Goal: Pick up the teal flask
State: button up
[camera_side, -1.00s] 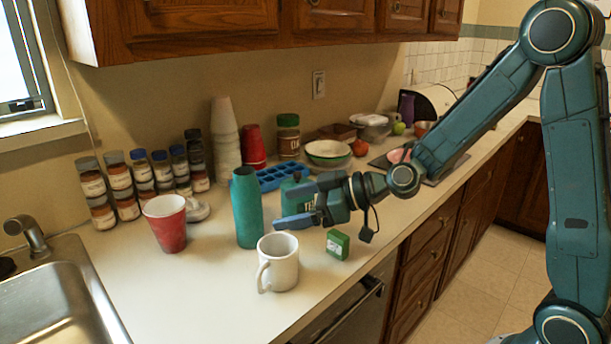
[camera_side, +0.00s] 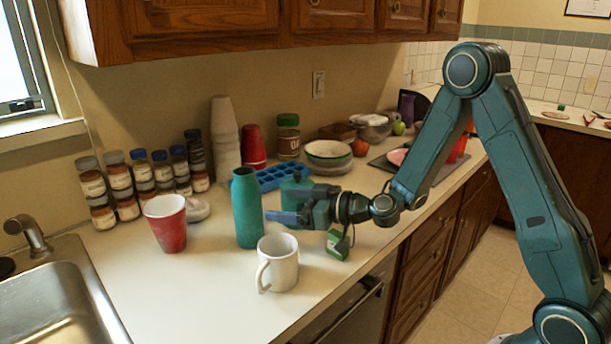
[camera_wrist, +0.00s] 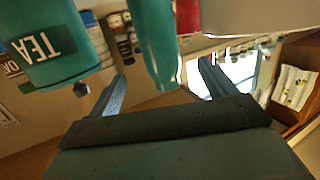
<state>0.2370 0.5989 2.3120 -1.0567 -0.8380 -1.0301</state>
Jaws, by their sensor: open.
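The teal flask (camera_side: 246,208) stands upright on the counter, left of my gripper in the side view. My gripper (camera_side: 283,212) is open and empty, roughly level, with its fingers pointing at the flask's middle from the right. A small gap seems to lie between fingertips and flask. In the wrist view the flask (camera_wrist: 155,40) appears upside down, ahead of and between the two spread fingers (camera_wrist: 161,72). A teal canister marked TEA (camera_wrist: 45,42) shows at the left there. In the side view my gripper partly hides this canister (camera_side: 296,186).
A white mug (camera_side: 280,264) stands just in front of the flask. A green box (camera_side: 335,246) sits under my wrist. A red cup (camera_side: 167,223) stands to the left, a blue tray (camera_side: 270,178) behind. The sink (camera_side: 55,300) is at front left. Counter between red cup and mug is clear.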

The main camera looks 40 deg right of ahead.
aim_at(259, 201)
jog(key=shift+x, duration=3.8)
jog(key=shift+w, duration=0.1)
jog(key=shift+x, duration=2.5)
jog(key=shift+f, duration=0.1)
jog(key=c, duration=1.1)
jog(key=shift+c, duration=0.2)
notch_tip(259, 201, up, 20)
jog(key=shift+r, duration=0.1)
